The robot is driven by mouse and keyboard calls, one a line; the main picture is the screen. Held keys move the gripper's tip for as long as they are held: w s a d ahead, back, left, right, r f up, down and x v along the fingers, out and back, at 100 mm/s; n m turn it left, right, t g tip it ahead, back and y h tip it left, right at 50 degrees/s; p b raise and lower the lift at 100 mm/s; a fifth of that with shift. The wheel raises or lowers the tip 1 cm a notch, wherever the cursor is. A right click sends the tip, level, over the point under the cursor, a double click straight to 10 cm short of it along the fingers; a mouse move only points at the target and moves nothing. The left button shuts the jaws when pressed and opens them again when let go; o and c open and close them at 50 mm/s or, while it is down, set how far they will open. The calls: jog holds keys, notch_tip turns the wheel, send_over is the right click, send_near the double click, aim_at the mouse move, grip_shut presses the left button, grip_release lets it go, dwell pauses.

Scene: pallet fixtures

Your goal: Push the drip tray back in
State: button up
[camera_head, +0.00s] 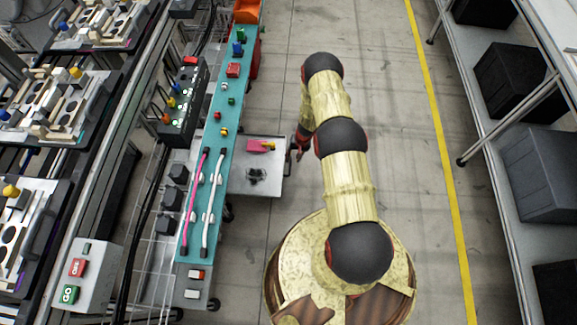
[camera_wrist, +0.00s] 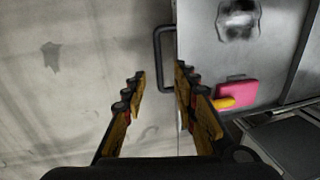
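The drip tray (camera_head: 240,183) is a flat grey metal tray. It sticks out to the right from under the teal-topped bench in the head view, over the floor. It also shows in the wrist view (camera_wrist: 200,55), with a dark bar handle (camera_wrist: 159,52) on its outer edge. A pink block with a yellow piece (camera_wrist: 235,96) and a dark stain (camera_wrist: 238,18) are on it. My gripper (camera_wrist: 160,82) is open and empty, its fingers pointing towards the handle. In the head view my gripper (camera_head: 299,147) is beside the tray's outer edge, partly hidden by my arm.
The teal bench (camera_head: 233,108) carries small coloured parts and pink and white tubes. A control box with GO and OFF buttons (camera_head: 83,275) stands at the lower left. Shelving with dark bins (camera_head: 540,175) is at the right, past a yellow floor line (camera_head: 440,140). The floor between is clear.

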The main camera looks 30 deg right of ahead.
aim_at(290, 165)
jog(key=shift+n, duration=0.3)
jog(key=f+b, duration=0.1)
jog(key=f, duration=0.1)
jog(key=f+b, duration=0.1)
jog(key=f, duration=0.2)
jog(key=w+a+f+b, duration=0.1)
jog(key=f, duration=0.1)
jog(key=shift+f, duration=0.35)
jog(key=shift+s, duration=0.1)
jog(key=shift+c, duration=0.9)
grip_shut()
